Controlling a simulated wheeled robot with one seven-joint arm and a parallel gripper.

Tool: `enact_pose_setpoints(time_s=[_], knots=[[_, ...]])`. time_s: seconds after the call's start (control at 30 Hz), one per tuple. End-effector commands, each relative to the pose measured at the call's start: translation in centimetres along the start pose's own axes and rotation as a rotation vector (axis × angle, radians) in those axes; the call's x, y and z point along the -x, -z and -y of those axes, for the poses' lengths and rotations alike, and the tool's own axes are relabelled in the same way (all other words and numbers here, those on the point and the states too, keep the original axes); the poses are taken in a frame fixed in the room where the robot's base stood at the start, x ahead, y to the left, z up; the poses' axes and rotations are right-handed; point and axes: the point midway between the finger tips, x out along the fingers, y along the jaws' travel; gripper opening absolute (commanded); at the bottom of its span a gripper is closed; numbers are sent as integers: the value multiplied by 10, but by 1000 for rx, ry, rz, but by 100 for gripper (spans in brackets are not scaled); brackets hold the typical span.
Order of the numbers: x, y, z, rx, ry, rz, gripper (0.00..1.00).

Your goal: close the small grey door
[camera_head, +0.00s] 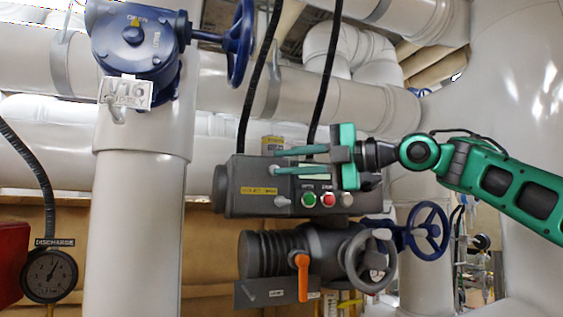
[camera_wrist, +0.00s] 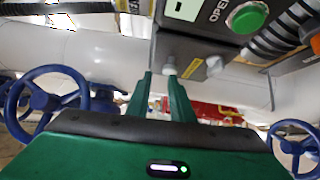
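I cannot clearly make out the small grey door. A dark grey control box (camera_head: 248,194) has a small display, a green button (camera_head: 309,199) and a red button (camera_head: 328,200). A flat grey plate (camera_head: 262,294) with a small label shows below the valve; I cannot tell if it is the door. My gripper (camera_head: 274,162) is in front of the box's upper part, its two green fingers apart and pointing left.
An orange lever (camera_head: 302,277), a grey handwheel (camera_head: 370,262) and a blue handwheel (camera_head: 426,231) are below and right of the box. A thick white pipe (camera_head: 138,230) stands to the left, with a discharge gauge (camera_head: 48,274) beyond it. Black cables hang above the box.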

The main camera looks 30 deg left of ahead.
Motion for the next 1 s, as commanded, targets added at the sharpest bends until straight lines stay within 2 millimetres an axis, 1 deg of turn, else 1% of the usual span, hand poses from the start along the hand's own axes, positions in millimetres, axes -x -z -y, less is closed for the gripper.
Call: enact_pose_setpoints(time_s=[0.03, 0.1, 0.3, 0.57, 0.67, 0.77, 0.93, 1.0], knots=[[-1, -19, 4, -18, -12, 27, 0], [0, -24, 7, -21, -13, 26, 0], [2, -34, 13, -28, -12, 28, 0], [3, -38, 16, -32, -9, 30, 0], [6, -35, 16, -30, -9, 26, 0], [11, -27, 14, -25, -8, 18, 0], [21, -8, 9, -12, -10, -5, 0], [23, 5, 4, -3, -11, -17, 0]])
